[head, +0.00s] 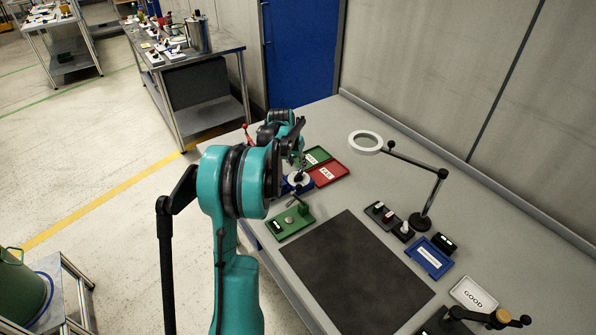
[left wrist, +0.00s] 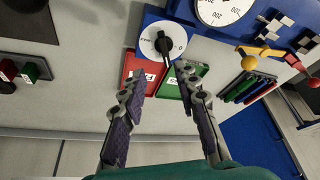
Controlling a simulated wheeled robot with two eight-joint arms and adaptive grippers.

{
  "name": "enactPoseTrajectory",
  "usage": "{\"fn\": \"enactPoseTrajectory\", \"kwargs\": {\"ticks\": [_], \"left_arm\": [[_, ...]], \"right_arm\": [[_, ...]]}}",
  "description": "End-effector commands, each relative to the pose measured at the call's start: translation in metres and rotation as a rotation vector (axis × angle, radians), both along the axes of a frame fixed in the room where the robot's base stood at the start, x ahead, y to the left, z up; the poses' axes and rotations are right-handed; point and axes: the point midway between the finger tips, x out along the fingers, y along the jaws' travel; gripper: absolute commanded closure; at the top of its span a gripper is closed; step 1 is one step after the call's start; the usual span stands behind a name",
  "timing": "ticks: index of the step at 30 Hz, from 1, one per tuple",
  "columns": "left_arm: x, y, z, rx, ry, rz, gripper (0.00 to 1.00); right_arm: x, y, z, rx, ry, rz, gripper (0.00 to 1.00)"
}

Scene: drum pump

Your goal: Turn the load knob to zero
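The load knob (left wrist: 163,44) is a black bar-shaped grip on a white round dial, set on a blue base (left wrist: 190,32), in the left wrist view. Its exact setting is too small to read. In the head view the white dial (head: 298,179) lies partly behind my left gripper (head: 301,162). In the left wrist view my left gripper (left wrist: 158,77) is open, its fingers spread, with nothing between the tips. The tips are just short of the dial in that picture, and I see no contact with the knob. My right gripper is not in view.
A larger white gauge (left wrist: 222,8) is beside the knob. A red tray (head: 330,174) and green tray (head: 317,156) lie close by. A green board (head: 290,222), dark mat (head: 365,275), magnifier lamp (head: 367,143) and blue tray (head: 430,258) share the grey table.

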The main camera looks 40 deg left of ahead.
Motion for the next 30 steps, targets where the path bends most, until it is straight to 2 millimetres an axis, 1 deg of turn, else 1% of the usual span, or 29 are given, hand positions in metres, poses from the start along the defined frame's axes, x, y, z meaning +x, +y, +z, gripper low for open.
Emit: {"fn": "enactPoseTrajectory", "kwargs": {"ticks": [1, 3, 5, 13, 18, 21, 28, 29, 30], "left_arm": [[0.001, 0.007, -0.005, -0.002, 0.003, 0.004, 0.69], [0.003, 0.011, -0.011, -0.003, 0.004, 0.006, 0.69], [0.005, 0.012, -0.018, -0.003, 0.004, 0.005, 0.69], [0.021, 0.016, -0.059, -0.002, 0.004, 0.004, 0.69], [0.029, 0.017, -0.076, -0.003, 0.003, 0.005, 0.69], [0.030, 0.017, -0.079, -0.003, 0.003, 0.005, 0.69], [0.030, 0.017, -0.079, -0.003, 0.003, 0.005, 0.69], [0.030, 0.017, -0.079, -0.002, 0.004, 0.005, 0.72], [0.030, 0.017, -0.079, -0.003, 0.003, 0.005, 0.82]], "right_arm": [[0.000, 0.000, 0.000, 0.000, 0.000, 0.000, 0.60], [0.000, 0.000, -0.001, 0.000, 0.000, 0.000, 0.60], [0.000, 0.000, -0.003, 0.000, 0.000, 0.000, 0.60], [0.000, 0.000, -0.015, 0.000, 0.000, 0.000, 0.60], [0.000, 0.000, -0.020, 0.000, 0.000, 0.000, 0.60], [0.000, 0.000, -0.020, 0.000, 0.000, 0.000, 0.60], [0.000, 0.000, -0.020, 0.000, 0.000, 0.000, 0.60], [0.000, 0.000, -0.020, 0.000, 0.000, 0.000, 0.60], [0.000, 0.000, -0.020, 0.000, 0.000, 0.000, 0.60]]}}
